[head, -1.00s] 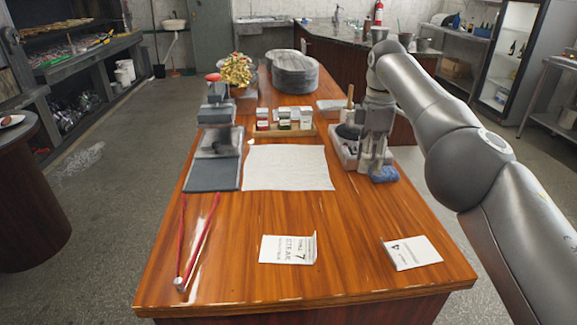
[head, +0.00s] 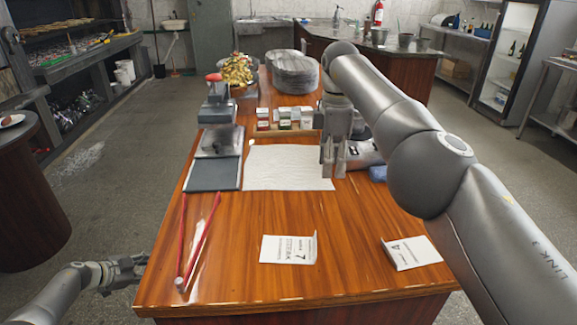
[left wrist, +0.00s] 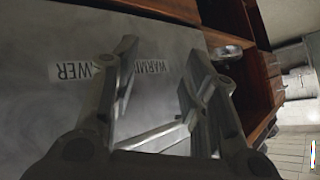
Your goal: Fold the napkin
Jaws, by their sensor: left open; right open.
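The white napkin (head: 283,167) lies flat and unfolded on the wooden table (head: 330,222), right of the dark grey board. My right gripper (head: 333,172) is open with its fingers pointing down at the napkin's right edge. I cannot tell whether it touches the cloth. It hides part of that edge. My left gripper (head: 125,270) is low at the left, beside the table's front left corner and away from the napkin. In the left wrist view its two fingers (left wrist: 155,85) stand apart with nothing between them, before a grey surface with labels.
Red tongs (head: 197,240) lie at the table's front left. Two printed cards (head: 288,249) (head: 411,252) lie near the front edge. A scale-like device (head: 217,120) and small boxes (head: 285,120) stand behind.

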